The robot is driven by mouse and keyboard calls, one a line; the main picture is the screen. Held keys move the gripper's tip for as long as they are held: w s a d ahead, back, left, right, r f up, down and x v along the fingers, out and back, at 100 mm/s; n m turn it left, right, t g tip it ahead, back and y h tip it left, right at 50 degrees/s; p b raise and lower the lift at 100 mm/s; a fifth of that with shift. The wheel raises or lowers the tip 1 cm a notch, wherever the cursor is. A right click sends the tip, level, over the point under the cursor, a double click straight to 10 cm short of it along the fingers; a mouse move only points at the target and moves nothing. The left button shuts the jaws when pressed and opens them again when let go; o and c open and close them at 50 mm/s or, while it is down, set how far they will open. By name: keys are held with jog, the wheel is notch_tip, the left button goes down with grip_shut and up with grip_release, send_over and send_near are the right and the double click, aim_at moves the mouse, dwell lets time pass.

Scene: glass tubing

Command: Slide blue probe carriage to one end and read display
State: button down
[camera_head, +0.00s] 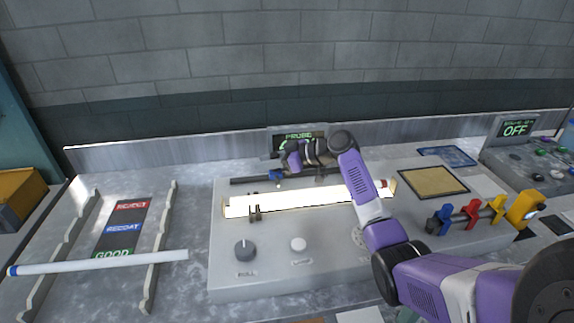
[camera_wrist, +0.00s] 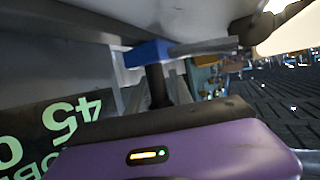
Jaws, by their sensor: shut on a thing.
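The blue probe carriage (camera_wrist: 148,53) shows as a small blue block in the wrist view, at the end of a dark post. My gripper (camera_head: 287,166) reaches over the dark rail (camera_head: 250,179) behind the glowing tube and is shut on the carriage. In the head view, my gripper and wrist hide most of the carriage. The probe display (camera_head: 298,136) stands behind the rail, and my gripper covers its lower part. In the wrist view the display (camera_wrist: 55,135) is upside down and partly cut off; green characters including "45" and "0" show.
The lit tube (camera_head: 290,201) lies across the grey console in front of the rail. Knobs (camera_head: 245,250) sit on the console front. A white tube (camera_head: 100,263) lies across the sorting rack at left. Coloured clamps (camera_head: 470,213) and a yellow device stand at right.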

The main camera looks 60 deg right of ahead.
aim_at(275, 174)
jog(key=w+a, duration=0.2)
jog(key=w, duration=0.1)
jog(key=shift+w+a+b, duration=0.1)
jog(key=shift+a+b, duration=0.2)
jog(key=shift+b, duration=0.05)
jog(key=c, duration=1.1)
grip_release()
jog(key=shift+c, duration=0.2)
jog(key=b+v, duration=0.1)
jog(key=v, duration=0.7)
jog(key=shift+a, duration=0.1)
